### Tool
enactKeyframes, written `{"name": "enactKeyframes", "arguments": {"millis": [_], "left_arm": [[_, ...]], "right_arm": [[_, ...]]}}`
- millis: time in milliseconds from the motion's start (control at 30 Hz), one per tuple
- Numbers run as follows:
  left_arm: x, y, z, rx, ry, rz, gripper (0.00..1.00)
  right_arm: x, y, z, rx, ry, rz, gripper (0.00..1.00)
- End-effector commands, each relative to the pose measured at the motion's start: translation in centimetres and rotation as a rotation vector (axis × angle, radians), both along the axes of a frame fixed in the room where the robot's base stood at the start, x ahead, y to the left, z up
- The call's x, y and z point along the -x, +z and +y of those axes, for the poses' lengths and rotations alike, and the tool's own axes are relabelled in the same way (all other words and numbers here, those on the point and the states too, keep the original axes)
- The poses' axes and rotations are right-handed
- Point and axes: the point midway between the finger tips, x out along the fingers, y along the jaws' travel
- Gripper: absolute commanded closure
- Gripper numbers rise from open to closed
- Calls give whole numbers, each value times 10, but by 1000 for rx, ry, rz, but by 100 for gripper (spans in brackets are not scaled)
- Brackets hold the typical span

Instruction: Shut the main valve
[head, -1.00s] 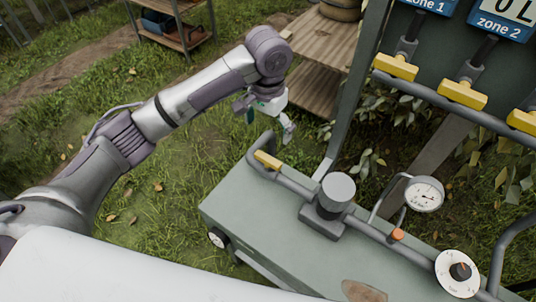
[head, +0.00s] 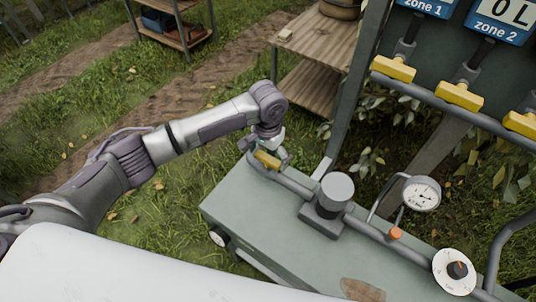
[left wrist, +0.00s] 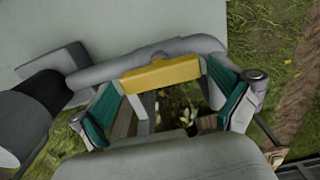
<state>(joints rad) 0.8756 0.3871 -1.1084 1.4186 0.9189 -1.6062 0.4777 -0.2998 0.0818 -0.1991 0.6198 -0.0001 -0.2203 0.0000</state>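The main valve shows as a yellow lever handle (head: 267,159) on the grey pipe at the bench's left end. In the left wrist view the yellow handle (left wrist: 160,75) lies roughly along the pipe. My left gripper (head: 269,150) is right at the handle and partly hides the pipe bend behind it. In the left wrist view my left gripper (left wrist: 163,85) is open, with one teal-padded finger near each end of the handle. I cannot tell whether a finger touches it. My right gripper is not in view.
The pipe runs along the green bench (head: 225,205) past a grey cylinder (head: 337,190), a gauge (head: 422,193) and a timer dial (head: 455,270). Several yellow zone valves (head: 459,96) sit on the upper pipe. A wooden shelf (head: 312,42) stands behind. Grass on the left is open.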

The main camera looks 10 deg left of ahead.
Motion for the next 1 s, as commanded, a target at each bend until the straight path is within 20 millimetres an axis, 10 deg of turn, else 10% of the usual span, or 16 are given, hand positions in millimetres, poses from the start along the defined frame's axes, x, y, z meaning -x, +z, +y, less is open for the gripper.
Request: {"name": "enactKeyframes", "arguments": {"millis": [300,1000], "left_arm": [[0,0,0,0,0,0,48],[0,5,-1,2,-336,1,47]], "right_arm": [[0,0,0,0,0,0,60],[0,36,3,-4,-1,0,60]]}}
